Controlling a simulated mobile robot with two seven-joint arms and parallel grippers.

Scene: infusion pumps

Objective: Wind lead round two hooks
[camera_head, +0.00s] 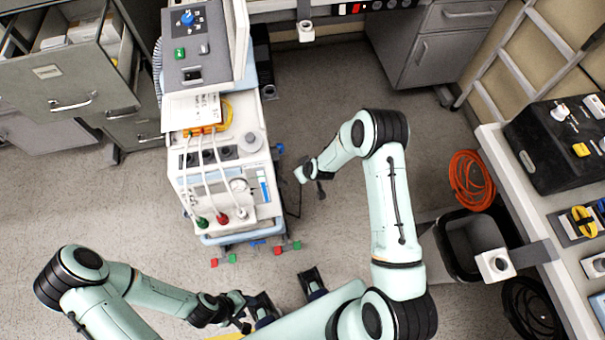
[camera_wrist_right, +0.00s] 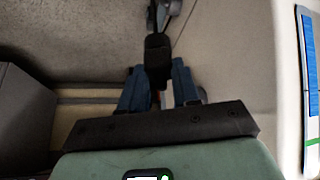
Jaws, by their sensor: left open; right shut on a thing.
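My right gripper (camera_wrist_right: 158,88) is shut on a dark, plug-like piece (camera_wrist_right: 157,52) in the right wrist view. A grey part continues beyond that piece, and a beige surface is close on the right. In the head view my right wrist is beside the right side of the white pump machine (camera_head: 226,158); its fingertips cannot be made out there. A thin black lead (camera_head: 299,204) hangs below the wrist. Small blue pieces stick out on the machine's right side (camera_head: 279,149); I cannot tell whether they are the hooks. My left gripper (camera_head: 288,295) is open and empty, low in front of the machine.
White hoses with green and red ends hang on the machine's front. A filing cabinet (camera_head: 68,80) with open drawers stands at the left. A bench (camera_head: 497,150), an orange coil (camera_head: 471,181) and a black bin (camera_head: 466,243) are at the right. Grey floor is clear behind my right arm.

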